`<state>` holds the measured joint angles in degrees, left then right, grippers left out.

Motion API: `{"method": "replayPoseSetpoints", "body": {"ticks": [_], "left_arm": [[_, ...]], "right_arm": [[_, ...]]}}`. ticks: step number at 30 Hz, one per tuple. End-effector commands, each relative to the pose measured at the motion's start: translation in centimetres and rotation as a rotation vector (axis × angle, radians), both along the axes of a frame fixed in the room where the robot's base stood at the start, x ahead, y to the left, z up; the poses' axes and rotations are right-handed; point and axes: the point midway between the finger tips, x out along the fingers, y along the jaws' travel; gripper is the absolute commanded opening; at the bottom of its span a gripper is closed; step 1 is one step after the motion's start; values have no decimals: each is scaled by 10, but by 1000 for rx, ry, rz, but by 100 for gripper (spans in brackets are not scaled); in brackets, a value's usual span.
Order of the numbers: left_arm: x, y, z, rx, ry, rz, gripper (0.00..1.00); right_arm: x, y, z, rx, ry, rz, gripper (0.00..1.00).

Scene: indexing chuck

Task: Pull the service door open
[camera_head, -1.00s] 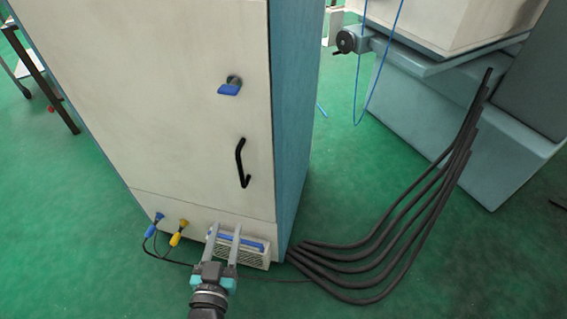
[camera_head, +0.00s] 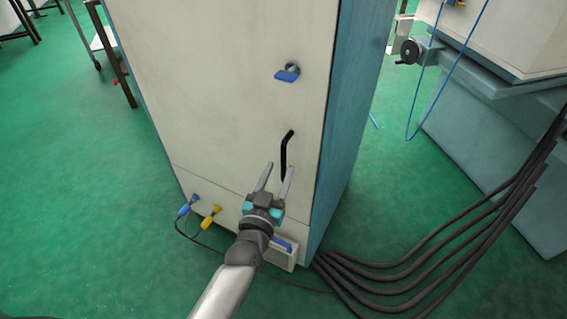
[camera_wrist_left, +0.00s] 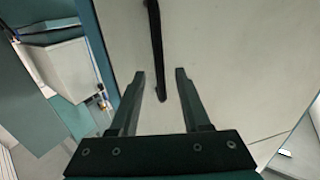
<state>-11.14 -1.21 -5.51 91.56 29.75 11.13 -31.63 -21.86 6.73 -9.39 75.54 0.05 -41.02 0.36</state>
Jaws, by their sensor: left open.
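The service door (camera_head: 225,95) is the pale front of a tall cabinet with blue sides. It looks shut. Its black bar handle (camera_head: 286,153) stands upright near the right edge, and a blue latch (camera_head: 287,75) sits above it. My left gripper (camera_head: 277,178) is open and empty just below and left of the handle. In the left wrist view the handle (camera_wrist_left: 157,50) reaches down between the open fingertips (camera_wrist_left: 160,75); I cannot tell whether they touch it. The handle's lower end is partly hidden by the gripper in the head view. My right gripper is out of view.
A blue plug (camera_head: 186,207) and a yellow plug (camera_head: 211,216) with cables sit low on the cabinet front. A vent box (camera_head: 290,254) is partly behind my arm. Thick black hoses (camera_head: 430,255) lie on the floor at right.

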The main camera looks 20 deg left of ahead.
Motion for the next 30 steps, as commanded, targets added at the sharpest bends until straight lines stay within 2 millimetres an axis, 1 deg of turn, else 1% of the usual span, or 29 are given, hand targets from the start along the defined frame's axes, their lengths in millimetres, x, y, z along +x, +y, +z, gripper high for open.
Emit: {"method": "replayPoseSetpoints", "body": {"ticks": [1,4,10,15,24,30], "left_arm": [[8,0,-1,-1,-2,0,47],[20,0,-1,0,-2,0,47],[36,0,-1,-1,-1,0,47],[42,0,-1,0,1,0,47],[43,0,0,0,1,-1,47],[43,0,0,0,1,-1,25]], "right_arm": [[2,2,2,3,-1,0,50],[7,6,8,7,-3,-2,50],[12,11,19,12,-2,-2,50],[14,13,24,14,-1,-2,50],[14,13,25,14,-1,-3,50],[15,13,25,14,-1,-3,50]]}}
